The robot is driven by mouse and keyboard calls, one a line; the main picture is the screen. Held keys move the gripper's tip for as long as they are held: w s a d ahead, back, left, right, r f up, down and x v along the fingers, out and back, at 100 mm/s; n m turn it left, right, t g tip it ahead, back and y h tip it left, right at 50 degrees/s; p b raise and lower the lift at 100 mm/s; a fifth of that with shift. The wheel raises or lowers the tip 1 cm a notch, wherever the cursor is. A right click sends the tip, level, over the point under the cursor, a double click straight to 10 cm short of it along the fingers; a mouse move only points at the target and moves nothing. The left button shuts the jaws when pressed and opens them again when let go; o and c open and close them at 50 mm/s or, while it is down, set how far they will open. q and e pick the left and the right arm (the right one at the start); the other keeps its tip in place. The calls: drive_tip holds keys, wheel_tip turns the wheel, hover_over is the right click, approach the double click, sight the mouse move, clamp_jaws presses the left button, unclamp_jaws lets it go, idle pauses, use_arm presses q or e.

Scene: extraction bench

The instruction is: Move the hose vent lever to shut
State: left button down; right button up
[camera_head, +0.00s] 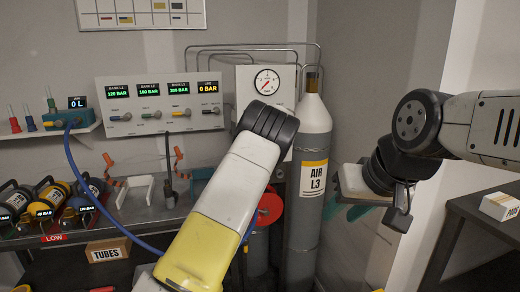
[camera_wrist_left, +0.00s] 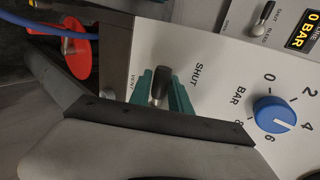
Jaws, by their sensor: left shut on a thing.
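The hose vent lever (camera_wrist_left: 160,86) is a dark grey lever on a pale panel in the left wrist view. It stands between the VENT label on its left and the SHUT label on its upper right. I cannot tell exactly which position it is in. My left gripper (camera_wrist_left: 163,92) has its green fingers on both sides of the lever, shut on it. In the head view my left arm hides this gripper and the lever.
A blue knob (camera_wrist_left: 273,113) with a BAR scale is right of the lever. A smaller lever (camera_wrist_left: 264,14) is near the 0 BAR display. The gas cylinder (camera_head: 313,150) stands beside my left arm. A blue hose (camera_head: 78,170) runs along the bench. A red disc (camera_wrist_left: 62,48) is at upper left.

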use_arm(q)
drive_tip(key=c, duration=1.5)
unclamp_jaws()
drive_tip(key=v, duration=0.7)
drive_tip(key=shift+s+r, duration=0.2)
drive_tip(key=shift+s, duration=0.1)
drive_tip(key=shift+d, duration=0.1)
